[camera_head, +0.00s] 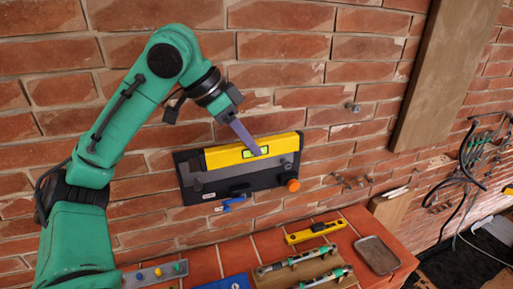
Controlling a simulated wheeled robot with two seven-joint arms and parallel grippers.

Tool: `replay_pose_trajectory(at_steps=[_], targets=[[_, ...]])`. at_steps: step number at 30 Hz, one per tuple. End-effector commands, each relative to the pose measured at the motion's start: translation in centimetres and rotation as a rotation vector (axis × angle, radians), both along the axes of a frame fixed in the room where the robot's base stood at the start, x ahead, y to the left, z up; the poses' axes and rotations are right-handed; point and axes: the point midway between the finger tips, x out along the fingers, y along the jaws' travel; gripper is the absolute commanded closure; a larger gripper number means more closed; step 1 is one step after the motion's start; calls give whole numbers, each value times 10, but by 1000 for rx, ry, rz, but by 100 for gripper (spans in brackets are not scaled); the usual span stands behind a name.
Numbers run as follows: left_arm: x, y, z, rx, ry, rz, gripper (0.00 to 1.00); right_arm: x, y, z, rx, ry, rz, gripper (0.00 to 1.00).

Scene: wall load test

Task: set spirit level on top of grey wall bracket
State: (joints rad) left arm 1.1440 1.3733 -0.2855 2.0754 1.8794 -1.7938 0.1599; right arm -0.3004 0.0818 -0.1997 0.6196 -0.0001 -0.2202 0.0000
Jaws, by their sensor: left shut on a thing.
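The spirit level (225,157) is a yellow bar with a greenish vial window near its middle. It is slightly tilted, its right end higher in the picture. My left gripper (257,152) is shut on it near the window; one long grey finger shows. The grey wall bracket (215,177) shows just below the level, against a dark plate (260,182) on the brick wall. The level covers the bracket's upper part. I cannot tell whether level and bracket touch. My right gripper is not in view.
An orange knob (293,185) and a blue clip (232,203) are at the plate's lower edge. Below, a brick ledge (365,222) carries a yellow tool (315,231), a metal tray (377,255) and a wooden tool board (268,279). A wooden post (440,80) stands right.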

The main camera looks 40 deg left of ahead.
Motion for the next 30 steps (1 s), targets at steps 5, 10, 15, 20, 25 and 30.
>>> replay_pose_trajectory(at_steps=[5,10,15,20,25,30], targets=[[13,17,-7,-2,0,0,100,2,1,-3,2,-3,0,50],[24,34,-12,-1,0,-1,100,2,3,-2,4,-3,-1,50],[35,50,-21,-1,2,0,100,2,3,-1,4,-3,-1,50],[42,60,-27,-1,0,-1,100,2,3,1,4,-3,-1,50],[44,63,-29,0,-1,-2,100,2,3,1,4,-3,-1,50],[44,63,-29,0,-1,-2,100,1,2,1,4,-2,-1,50]])
